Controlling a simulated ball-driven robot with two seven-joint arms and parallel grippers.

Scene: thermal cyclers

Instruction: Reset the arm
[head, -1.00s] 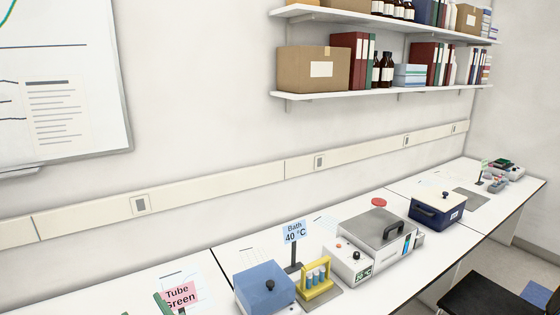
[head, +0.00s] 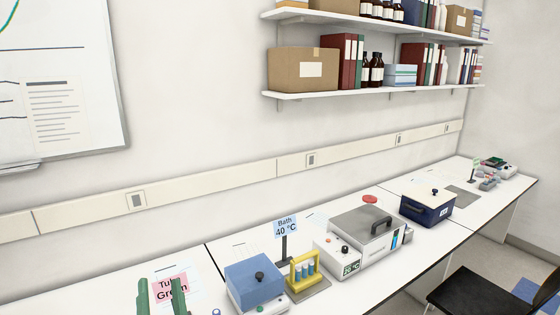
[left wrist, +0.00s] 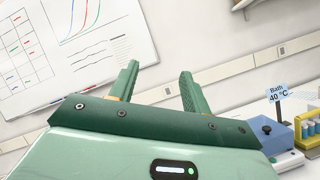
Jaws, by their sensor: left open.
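My left gripper (head: 161,296) shows at the bottom left of the head view, only its green fingertips rising into the picture. They stand in front of the pink "Tube Green" sign (head: 172,285) and partly cover it. In the left wrist view the same gripper (left wrist: 157,82) has its two fingers well apart with nothing between them, pointing toward the wall and whiteboard. My right gripper is in neither view.
The white bench (head: 120,297) carries a blue-lidded device (head: 254,281), a yellow rack with blue tubes (head: 305,270), a "Bath 40 °C" sign (head: 285,228), a water bath (head: 365,235) and a dark blue box (head: 427,207). A black chair (head: 470,293) stands at right. Shelves (head: 380,93) hang above.

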